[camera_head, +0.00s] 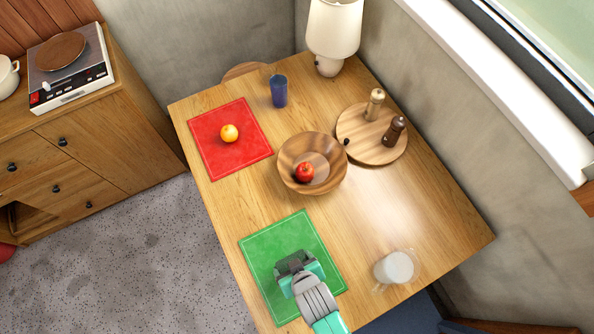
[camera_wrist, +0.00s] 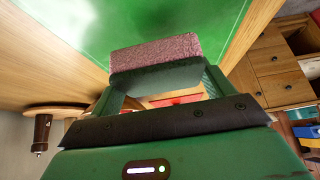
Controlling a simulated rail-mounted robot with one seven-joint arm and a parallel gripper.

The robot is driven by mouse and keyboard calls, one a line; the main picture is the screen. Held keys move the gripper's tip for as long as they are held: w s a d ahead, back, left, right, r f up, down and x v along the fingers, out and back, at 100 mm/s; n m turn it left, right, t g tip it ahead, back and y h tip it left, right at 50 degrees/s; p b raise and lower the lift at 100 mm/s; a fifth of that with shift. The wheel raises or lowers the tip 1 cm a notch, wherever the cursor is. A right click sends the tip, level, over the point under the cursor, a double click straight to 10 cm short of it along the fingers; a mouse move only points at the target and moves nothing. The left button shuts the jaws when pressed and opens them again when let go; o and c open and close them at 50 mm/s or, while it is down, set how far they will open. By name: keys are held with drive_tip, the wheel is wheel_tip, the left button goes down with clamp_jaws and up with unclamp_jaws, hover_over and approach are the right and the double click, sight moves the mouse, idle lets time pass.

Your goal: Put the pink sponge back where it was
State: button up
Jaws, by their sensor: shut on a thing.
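The pink sponge (camera_wrist: 155,52) shows in the wrist view between the fingers of my gripper (camera_wrist: 157,75), which is shut on it. The green mat (camera_wrist: 75,25) fills the background behind the sponge. In the head view my gripper (camera_head: 298,265) is over the middle of the green mat (camera_head: 265,243), near the table's front left edge. I cannot tell whether the sponge touches the mat.
A wooden bowl (camera_head: 327,181) holds a red fruit (camera_head: 304,173). A red mat (camera_head: 210,150) carries an orange fruit (camera_head: 229,133).

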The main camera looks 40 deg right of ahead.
drive_tip(key=shift+w+d+f, duration=0.1)
drive_tip(key=shift+w+d, duration=0.15)
drive_tip(key=shift+w, duration=0.5)
drive_tip(key=shift+w+f, duration=0.2)
drive_tip(key=shift+f, duration=1.6)
drive_tip(key=shift+f, duration=0.15)
drive_tip(key=o, duration=0.8)
drive_tip(key=shift+o, duration=0.2)
drive_tip(key=shift+s+r, duration=0.15)
drive_tip(key=shift+r, duration=0.25)
drive_tip(key=p+v, duration=0.1)
drive_tip(key=v, duration=1)
drive_tip(key=shift+r, duration=0.25)
drive_tip(key=shift+s, duration=0.1)
